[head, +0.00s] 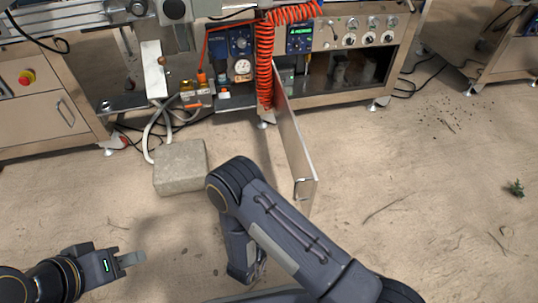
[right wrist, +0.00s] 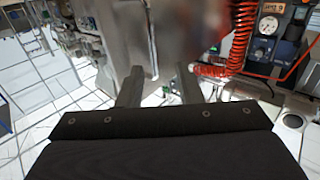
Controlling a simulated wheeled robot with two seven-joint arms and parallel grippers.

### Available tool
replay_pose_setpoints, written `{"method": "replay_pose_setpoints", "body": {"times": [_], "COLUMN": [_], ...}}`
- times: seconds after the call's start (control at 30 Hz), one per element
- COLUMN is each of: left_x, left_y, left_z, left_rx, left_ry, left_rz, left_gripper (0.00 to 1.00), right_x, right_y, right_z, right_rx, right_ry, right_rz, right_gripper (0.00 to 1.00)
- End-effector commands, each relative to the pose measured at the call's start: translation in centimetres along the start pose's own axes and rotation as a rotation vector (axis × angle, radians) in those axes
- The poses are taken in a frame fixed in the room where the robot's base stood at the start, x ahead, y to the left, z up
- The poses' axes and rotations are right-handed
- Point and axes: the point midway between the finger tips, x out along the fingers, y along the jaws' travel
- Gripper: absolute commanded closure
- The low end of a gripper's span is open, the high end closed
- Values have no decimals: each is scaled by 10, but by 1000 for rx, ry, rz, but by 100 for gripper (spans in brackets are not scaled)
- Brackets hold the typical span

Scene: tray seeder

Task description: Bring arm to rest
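My left gripper (head: 138,258) shows at the lower left of the head view, held over the floor, with nothing visible in it. Its fingers overlap from this side, so their gap is unclear. My right arm (head: 290,235) comes in from the lower right of the head view and bends down at a joint near the middle. Its gripper is not clearly seen there. In the right wrist view the two fingers of my right gripper (right wrist: 159,88) stand apart with nothing between them. The machine lies beyond them.
The tray seeder's control cabinet (head: 340,98) stands at the back. Its open door (head: 293,150) sticks out near my right arm's bend. A red coiled hose (head: 264,75) hangs beside it. A concrete block (head: 180,168) lies on the floor. The floor at right is mostly clear.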

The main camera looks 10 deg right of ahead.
Motion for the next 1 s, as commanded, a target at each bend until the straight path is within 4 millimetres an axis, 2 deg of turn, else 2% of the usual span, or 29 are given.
{"method": "replay_pose_setpoints", "body": {"times": [0.17, 0.27, 0.37, 0.47, 0.6, 0.77, 0.87, 1.0], "left_x": [0, 0, 0, 0, 0, 0, 0, 0], "left_y": [0, 0, 0, 0, 0, 0, 0, 0], "left_z": [0, 0, 0, 0, 0, 0, 0, 0], "left_rx": [0, 0, 0, 0, 0, 0, 0, 0], "left_ry": [0, 0, 0, 0, 0, 0, 0, 0], "left_rz": [0, 0, 0, 0, 0, 0, 0, 0], "left_gripper": [64, 64, 64, 64, 64, 64, 64, 64], "right_x": [1, 9, 26, 48, 69, 77, 73, 55], "right_y": [-1, -7, -20, -40, -62, -71, -64, -38], "right_z": [-1, -5, -15, -33, -73, -133, -174, -228], "right_rx": [4, 38, 118, 231, 378, 492, 529, 523], "right_ry": [-4, -51, -168, -336, -562, -764, -859, -959], "right_rz": [0, 4, 0, -29, -123, -285, -402, -569], "right_gripper": [67, 67, 67, 67, 67, 67, 67, 67]}}
